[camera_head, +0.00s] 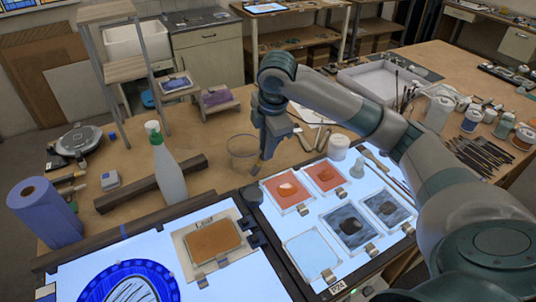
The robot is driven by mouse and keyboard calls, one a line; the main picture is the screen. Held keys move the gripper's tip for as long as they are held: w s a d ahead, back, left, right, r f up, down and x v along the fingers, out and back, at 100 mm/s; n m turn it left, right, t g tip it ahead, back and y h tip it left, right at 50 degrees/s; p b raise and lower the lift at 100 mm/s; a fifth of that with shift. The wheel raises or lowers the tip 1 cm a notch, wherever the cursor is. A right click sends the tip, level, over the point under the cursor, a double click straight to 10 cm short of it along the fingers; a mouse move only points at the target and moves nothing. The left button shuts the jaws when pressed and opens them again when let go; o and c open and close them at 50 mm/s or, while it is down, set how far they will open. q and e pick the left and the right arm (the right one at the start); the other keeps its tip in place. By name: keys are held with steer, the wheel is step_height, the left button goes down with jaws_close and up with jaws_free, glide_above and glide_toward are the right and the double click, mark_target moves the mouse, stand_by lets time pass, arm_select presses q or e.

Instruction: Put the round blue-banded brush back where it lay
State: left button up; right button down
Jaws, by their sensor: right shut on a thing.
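My right gripper (266,150) hangs above the bench, pointing down, just right of the clear cup (242,153) and behind the lit panel. It is shut on a slim thing, taken to be the brush; only a small dark part shows below the fingers, and no blue band can be made out. Long thin brushes lie along the right side of the lit panel (388,172), partly hidden by my right arm. More dark brushes (482,155) lie in a row on the bench at the right. My left gripper is not in view.
Painted glass samples lie on the lit panel (268,217). A spray bottle (166,165), a blue paper roll (46,212) and a dark bar (150,183) stand or lie at the left. A white jar (338,147) is beside the panel. A white tray (378,80) is behind.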

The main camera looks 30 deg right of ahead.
steer(key=w+v, duration=0.1)
steer(key=v, duration=0.7)
steer(key=shift+w+r, duration=0.3)
steer(key=shift+r, duration=0.1)
steer(key=shift+d+f, duration=0.1)
steer(key=shift+m+y, duration=0.4)
steer(key=shift+y, duration=0.5)
steer(key=shift+f+m+t+y+b, duration=0.15)
steer(key=shift+m+t+y+b, duration=0.15)
steer(key=shift+t+y, duration=0.35)
steer(key=shift+d+y, duration=0.1)
steer(key=shift+y, duration=0.25)
